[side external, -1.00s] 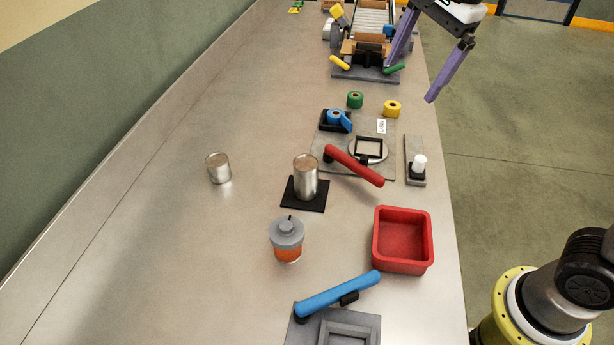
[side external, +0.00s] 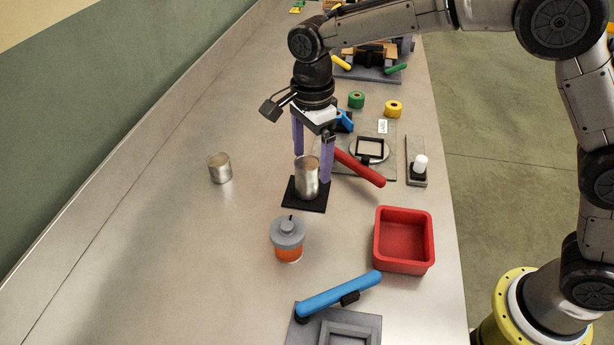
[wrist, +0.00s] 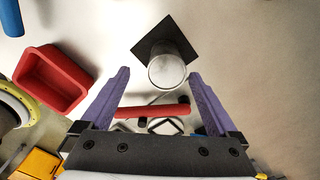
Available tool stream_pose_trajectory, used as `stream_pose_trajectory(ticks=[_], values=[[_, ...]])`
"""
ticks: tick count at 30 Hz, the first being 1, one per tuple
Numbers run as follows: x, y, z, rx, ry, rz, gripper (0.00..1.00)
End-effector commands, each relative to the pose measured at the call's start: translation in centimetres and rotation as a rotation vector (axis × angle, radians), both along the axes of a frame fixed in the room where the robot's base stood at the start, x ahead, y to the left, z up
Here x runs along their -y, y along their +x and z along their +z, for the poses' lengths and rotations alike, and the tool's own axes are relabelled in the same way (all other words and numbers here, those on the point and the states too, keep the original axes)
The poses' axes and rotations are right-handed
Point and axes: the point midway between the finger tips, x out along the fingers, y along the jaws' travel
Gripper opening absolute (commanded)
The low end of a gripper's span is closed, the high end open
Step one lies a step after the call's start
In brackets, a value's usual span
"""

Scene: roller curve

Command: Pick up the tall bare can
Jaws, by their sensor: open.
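The tall bare can (side external: 307,180) is a plain metal cylinder standing upright on a black square pad (side external: 310,206). It also shows in the wrist view (wrist: 166,70), ahead of the fingertips and roughly midway between them. My gripper (side external: 312,165) is open, pointing down, with its two purple fingers around the can's upper part in the side view. In the wrist view my gripper (wrist: 159,75) has the can just beyond its tips. Whether a finger touches the can is unclear. A shorter bare can (side external: 219,168) stands to the left.
A red lever (side external: 360,168) on a grey plate lies close to the right finger. An orange jar with grey lid (side external: 288,240), a red bin (side external: 403,240) and a blue lever (side external: 338,294) stand nearer the camera. The table left of the short can is clear.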

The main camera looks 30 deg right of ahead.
Motion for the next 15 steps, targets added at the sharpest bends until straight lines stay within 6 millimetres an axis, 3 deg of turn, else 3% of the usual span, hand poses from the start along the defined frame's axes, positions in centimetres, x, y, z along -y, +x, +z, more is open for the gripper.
stream_pose_trajectory(ticks=[8,15], values=[[0.0,0.1,-2.3,-0.001,0.000,0.000,0.95],[-0.5,0.7,-5.4,-0.003,-0.001,0.000,0.95]])
